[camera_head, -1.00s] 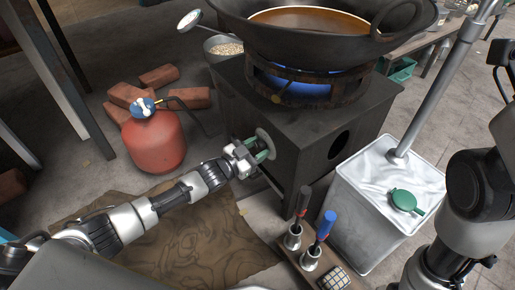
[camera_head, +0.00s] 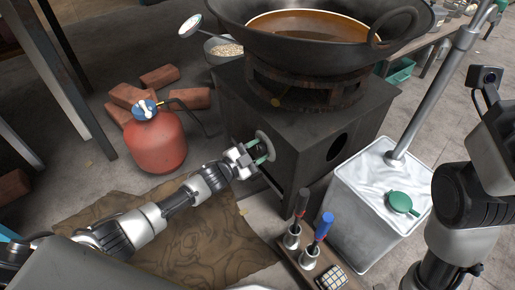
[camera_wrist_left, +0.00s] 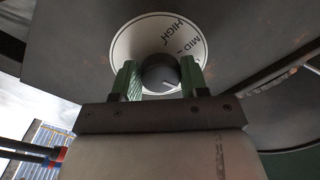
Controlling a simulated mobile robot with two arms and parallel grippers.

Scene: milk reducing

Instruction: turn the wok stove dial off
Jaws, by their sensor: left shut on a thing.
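The wok stove (camera_head: 310,130) is a dark metal box with a round dial plate (camera_head: 266,142) on its left-facing side. In the left wrist view the dark dial knob (camera_wrist_left: 157,70) sits on a white plate marked HIGH and MID, and its white line points to the lower right. My left gripper (camera_head: 262,157) is at the dial. In the left wrist view its green fingers (camera_wrist_left: 160,80) stand on both sides of the knob, shut on it. No flame shows under the wok (camera_head: 320,40). My right gripper is out of view; only my right arm shows.
Tools with red and blue handles (camera_head: 323,226) stand in front.

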